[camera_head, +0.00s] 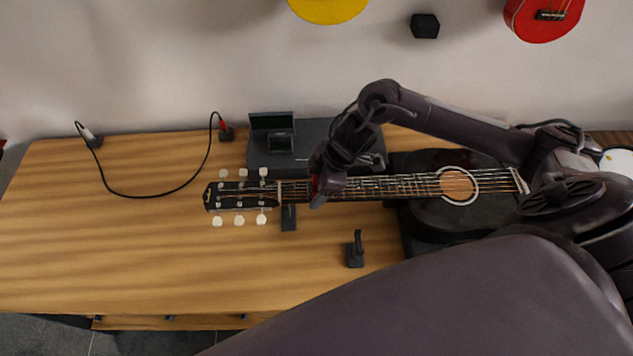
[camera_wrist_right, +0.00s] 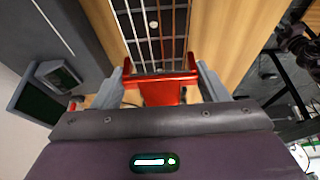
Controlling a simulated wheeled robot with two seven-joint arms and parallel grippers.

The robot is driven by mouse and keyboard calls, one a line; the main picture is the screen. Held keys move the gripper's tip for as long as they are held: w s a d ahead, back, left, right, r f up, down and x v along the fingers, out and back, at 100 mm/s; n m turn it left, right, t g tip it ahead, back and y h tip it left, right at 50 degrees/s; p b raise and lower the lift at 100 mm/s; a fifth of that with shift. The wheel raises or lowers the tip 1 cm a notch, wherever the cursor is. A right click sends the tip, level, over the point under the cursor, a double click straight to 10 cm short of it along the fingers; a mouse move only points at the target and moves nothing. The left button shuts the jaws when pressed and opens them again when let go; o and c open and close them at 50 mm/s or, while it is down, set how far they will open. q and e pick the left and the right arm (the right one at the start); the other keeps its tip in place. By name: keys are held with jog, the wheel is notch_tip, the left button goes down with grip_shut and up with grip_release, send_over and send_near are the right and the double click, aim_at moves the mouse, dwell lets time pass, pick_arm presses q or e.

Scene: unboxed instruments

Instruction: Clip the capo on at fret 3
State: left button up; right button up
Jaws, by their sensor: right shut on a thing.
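A black guitar (camera_head: 430,215) lies on the wooden table, its neck pointing left and its headstock (camera_head: 241,196) at the left end. My right gripper (camera_head: 317,188) is over the neck near the headstock end. It is shut on a red capo (camera_wrist_right: 165,88), which shows as a small red patch in the head view (camera_head: 314,184). In the right wrist view the capo's bar lies across the strings and fretboard (camera_wrist_right: 155,30). I cannot tell which fret it is at, or whether it touches the strings. My left gripper is not in view.
A dark case with a small screen (camera_head: 272,122) stands behind the neck. A neck rest (camera_head: 289,217) stands under the neck, and a small black stand (camera_head: 355,250) is in front. A cable (camera_head: 150,196) lies at the left. The table's front left is clear.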

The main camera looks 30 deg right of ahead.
jog(key=shift+f, duration=0.4)
dwell(0.5)
jog(key=o, duration=1.1)
jog(key=shift+b+v, duration=0.55)
jog(key=shift+v, duration=3.35)
jog(key=shift+s, duration=0.1)
